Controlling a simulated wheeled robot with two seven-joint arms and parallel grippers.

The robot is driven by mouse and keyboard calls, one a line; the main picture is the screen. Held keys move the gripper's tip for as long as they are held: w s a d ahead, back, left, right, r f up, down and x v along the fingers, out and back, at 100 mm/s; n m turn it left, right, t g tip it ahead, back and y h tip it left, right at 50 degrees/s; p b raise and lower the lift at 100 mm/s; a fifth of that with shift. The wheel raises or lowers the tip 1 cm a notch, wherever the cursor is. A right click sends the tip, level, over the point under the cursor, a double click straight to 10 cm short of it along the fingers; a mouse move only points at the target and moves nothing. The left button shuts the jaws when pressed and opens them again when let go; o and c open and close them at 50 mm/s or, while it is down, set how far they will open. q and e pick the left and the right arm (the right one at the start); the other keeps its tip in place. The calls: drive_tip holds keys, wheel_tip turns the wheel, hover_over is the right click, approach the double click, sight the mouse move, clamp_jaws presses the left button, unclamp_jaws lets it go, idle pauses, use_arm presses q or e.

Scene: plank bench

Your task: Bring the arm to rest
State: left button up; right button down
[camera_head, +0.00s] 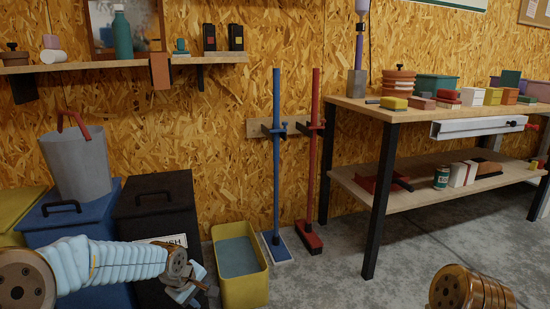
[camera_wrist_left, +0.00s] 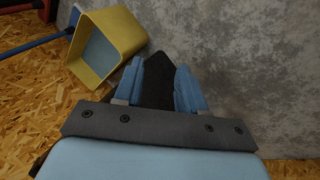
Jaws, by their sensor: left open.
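My left arm reaches in from the lower left of the head view in a ribbed pale-blue sleeve. My left gripper (camera_head: 187,294) hangs at its end, in front of the dark bin and left of the yellow tub. In the left wrist view the two blue fingers of the gripper (camera_wrist_left: 158,82) stand apart. I see nothing held between them; a dark shape and grey floor lie beyond. My right gripper is out of both views; a copper-coloured rounded part of mine shows at the lower right of the head view.
A yellow tub (camera_head: 257,278) stands on the floor; it also shows in the left wrist view (camera_wrist_left: 127,27). The dark bin (camera_head: 152,205) and blue bin (camera_head: 65,222) stand left. Blue (camera_head: 276,150) and red (camera_head: 313,150) poles stand by the wall. The workbench (camera_head: 352,103) is right; floor between is clear.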

use_arm(q)
drive_tip(key=s+d+f+m+g+h, duration=0.1)
drive_tip(key=s+d+f+m, duration=0.2)
drive_tip(key=s+f, duration=0.45)
drive_tip(key=s+d+f+m+g+h, duration=0.1)
drive_tip(key=s+d+f+m, duration=0.3)
drive_tip(key=f, duration=0.7)
drive_tip(key=s+f+m+g, duration=0.1)
drive_tip(key=s+f, duration=0.2)
drive_tip(key=s, duration=0.4)
drive_tip(key=s+f+g, duration=0.1)
drive_tip(key=s+f, duration=0.3)
drive_tip(key=s, duration=0.2)
wheel_tip(320, 180, up, 12)
drive_tip(key=s+d+m+p, duration=0.1)
drive_tip(key=s+p, duration=0.1)
drive_tip(key=p, duration=1.1)
drive_tip(key=shift+r, duration=0.25)
drive_tip(key=shift+s, duration=0.1)
